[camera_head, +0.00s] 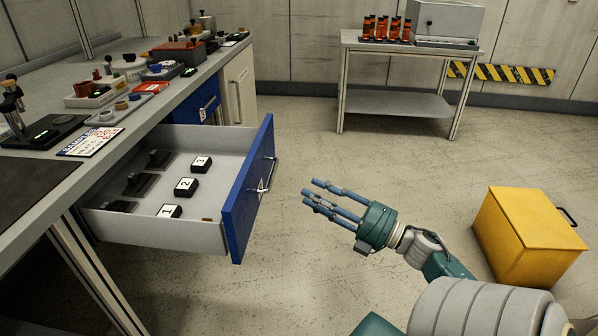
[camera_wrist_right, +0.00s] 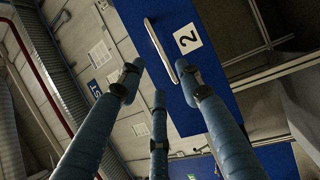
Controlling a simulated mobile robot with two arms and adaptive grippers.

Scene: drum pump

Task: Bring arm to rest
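My right gripper (camera_head: 331,200) is in the middle of the head view, to the right of the open blue drawer and apart from it. Its blue fingers are spread with nothing between them. In the right wrist view the three fingers (camera_wrist_right: 160,95) stand apart and empty. Behind them is the blue drawer front (camera_wrist_right: 165,60) with its metal handle (camera_wrist_right: 160,47) and a label with the number 2. My left gripper is not in the head view.
The open drawer (camera_head: 190,237) holds black blocks numbered 1, 2 and 3 and several dark parts. A workbench (camera_head: 178,112) with devices stands left. A yellow box (camera_head: 528,238) sits on the floor at right. A side table (camera_head: 395,105) stands at the back. The floor between is clear.

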